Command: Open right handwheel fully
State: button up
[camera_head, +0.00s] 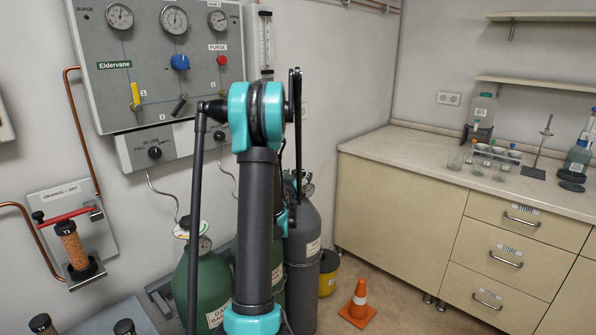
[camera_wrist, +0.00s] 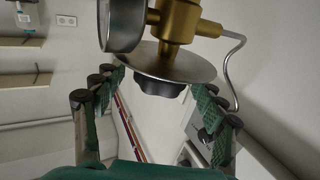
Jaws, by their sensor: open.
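In the wrist view a dark lobed handwheel (camera_wrist: 160,88) sits against a metal disc (camera_wrist: 165,66), joined to a brass valve body (camera_wrist: 178,25) with a round gauge (camera_wrist: 122,24). My gripper (camera_wrist: 157,82) is open, one finger on each side of the handwheel. I cannot tell whether either finger touches it. In the head view the grey gas cylinder (camera_head: 303,262) stands right of the green cylinder (camera_head: 205,288). My arm hides most of the cylinder tops and their valves, and my gripper is hidden there too.
A grey gauge panel (camera_head: 150,70) hangs on the wall above the cylinders. A yellow bucket (camera_head: 328,275) and an orange cone (camera_head: 358,303) stand on the floor to the right. A beige counter (camera_head: 400,200) with glassware fills the right side. A thin bent tube (camera_wrist: 232,70) runs beside the valve.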

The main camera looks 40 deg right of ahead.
jog(key=shift+w+d, duration=0.35)
jog(key=shift+d, duration=0.2)
jog(key=shift+c, duration=0.5)
jog(key=c, duration=1.1)
jog(key=shift+s+d+n+t+y, duration=0.1)
jog(key=shift+s+n+t+y, duration=0.05)
jog(key=shift+n+t+y, duration=1.5)
jog(key=shift+o, duration=0.2)
jog(key=shift+s+d+n+t+y, duration=0.1)
jog(key=shift+n+t+y, duration=0.65)
jog(key=shift+t+y, duration=0.2)
jog(key=n+t+y, duration=0.1)
jog(key=n+y, duration=0.1)
jog(key=y, duration=0.1)
jog(key=n+t+y, duration=0.1)
jog(key=n+y, duration=0.1)
jog(key=y, duration=0.1)
jog(key=shift+t, duration=0.3)
jog(key=shift+n+y, duration=0.4)
jog(key=shift+y, duration=0.1)
